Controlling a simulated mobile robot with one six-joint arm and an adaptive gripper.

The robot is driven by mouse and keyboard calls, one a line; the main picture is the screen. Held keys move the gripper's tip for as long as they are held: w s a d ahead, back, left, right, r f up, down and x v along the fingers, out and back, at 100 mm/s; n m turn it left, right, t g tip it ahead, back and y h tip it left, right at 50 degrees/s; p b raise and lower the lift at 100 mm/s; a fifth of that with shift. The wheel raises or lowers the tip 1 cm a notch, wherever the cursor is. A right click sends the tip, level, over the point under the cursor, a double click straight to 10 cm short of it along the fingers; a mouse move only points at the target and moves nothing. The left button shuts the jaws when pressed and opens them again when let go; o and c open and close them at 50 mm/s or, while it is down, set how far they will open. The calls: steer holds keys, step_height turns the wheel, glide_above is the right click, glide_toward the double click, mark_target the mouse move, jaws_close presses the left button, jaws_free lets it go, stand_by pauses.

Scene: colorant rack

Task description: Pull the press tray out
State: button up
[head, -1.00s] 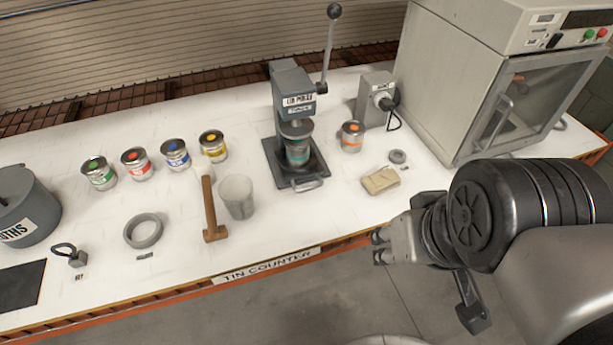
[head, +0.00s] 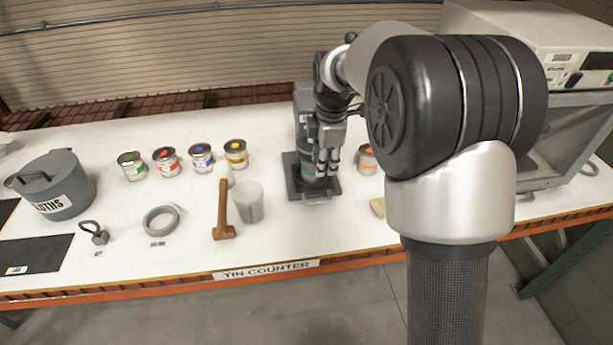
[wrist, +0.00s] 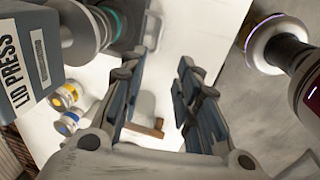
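The lid press (head: 302,97) stands at the back of the counter, mostly behind my arm; its labelled head fills the upper left of the wrist view (wrist: 32,60). Its dark tray (head: 292,186) lies at the base, with a teal-banded tin (head: 308,178) on it. The tin also shows at the top of the wrist view (wrist: 115,18). My gripper (head: 327,172) points down just in front of the press, above the tray's front right part. In the wrist view its fingers (wrist: 158,82) are apart with nothing between them.
An orange-marked tin (head: 367,160) stands close right of the press. A clear cup (head: 249,203) and a wooden mallet (head: 223,212) lie left of it, with several coloured tins behind. A large cabinet (head: 575,130) stands at right.

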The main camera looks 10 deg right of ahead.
mark_target(319, 201)
steer(key=w+f+b, duration=0.1)
steer(key=f, duration=0.4)
steer(key=w+f+b, duration=0.1)
steer(key=f+b, duration=0.1)
steer(key=f, duration=0.4)
steer(key=w+f+b, duration=0.1)
steer(key=f, duration=0.5)
steer(key=shift+w+f, duration=0.15)
steer(key=shift+f, duration=0.05)
jaws_close()
